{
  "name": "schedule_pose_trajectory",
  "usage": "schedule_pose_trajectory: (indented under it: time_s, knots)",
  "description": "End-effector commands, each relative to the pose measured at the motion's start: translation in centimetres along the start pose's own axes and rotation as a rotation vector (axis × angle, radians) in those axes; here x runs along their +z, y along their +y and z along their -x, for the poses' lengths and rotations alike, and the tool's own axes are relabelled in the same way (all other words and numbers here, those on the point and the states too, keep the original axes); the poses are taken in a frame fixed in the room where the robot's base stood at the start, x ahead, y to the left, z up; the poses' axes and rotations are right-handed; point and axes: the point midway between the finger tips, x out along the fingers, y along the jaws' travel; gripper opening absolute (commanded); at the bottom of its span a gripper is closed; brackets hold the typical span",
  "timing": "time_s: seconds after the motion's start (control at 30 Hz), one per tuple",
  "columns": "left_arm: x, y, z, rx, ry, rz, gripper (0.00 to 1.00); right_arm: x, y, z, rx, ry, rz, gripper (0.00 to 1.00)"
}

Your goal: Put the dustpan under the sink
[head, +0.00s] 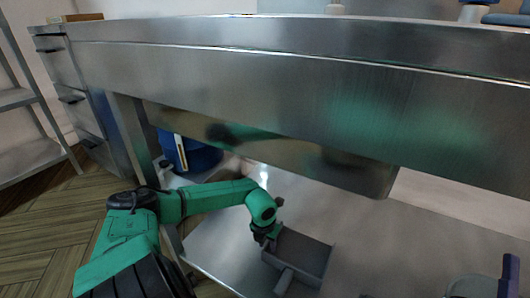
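The dustpan (306,252) is a dark grey, shallow pan with a short handle toward the front. It appears to rest on the steel lower shelf (225,250), below the steel counter. The sink (365,180) shows as a metal basin hanging under the counter, above and behind the dustpan. My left gripper (268,238) is at the dustpan's left edge, close to or touching it. Its fingers are dark and small, so I cannot tell whether they hold the edge. My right gripper is not in view.
A blue container (200,158) with a pale label stands at the back left under the counter. A counter leg (135,130) is near my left arm. A grey object with a dark blue upright part (510,275) is at the lower right. The shelf's middle right is clear.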

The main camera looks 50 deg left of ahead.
Motion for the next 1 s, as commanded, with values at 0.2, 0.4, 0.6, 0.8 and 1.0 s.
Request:
schedule_pose_trajectory:
  time_s: [0.2,0.4,0.6,0.8,1.0]
  knots:
    - [0.0,0.0,1.1,0.001,0.000,0.000,0.40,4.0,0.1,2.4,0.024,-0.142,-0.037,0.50]
    - [0.0,0.0,1.9,0.001,0.000,-0.001,0.40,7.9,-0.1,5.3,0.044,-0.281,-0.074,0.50]
    - [0.0,0.0,2.8,0.001,0.000,-0.001,0.40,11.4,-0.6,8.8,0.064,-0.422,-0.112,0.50]
    - [0.0,0.0,3.7,0.001,0.000,0.000,0.40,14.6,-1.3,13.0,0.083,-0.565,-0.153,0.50]
    - [0.0,0.0,4.7,0.001,-0.001,0.000,0.40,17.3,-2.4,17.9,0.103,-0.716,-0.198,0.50]
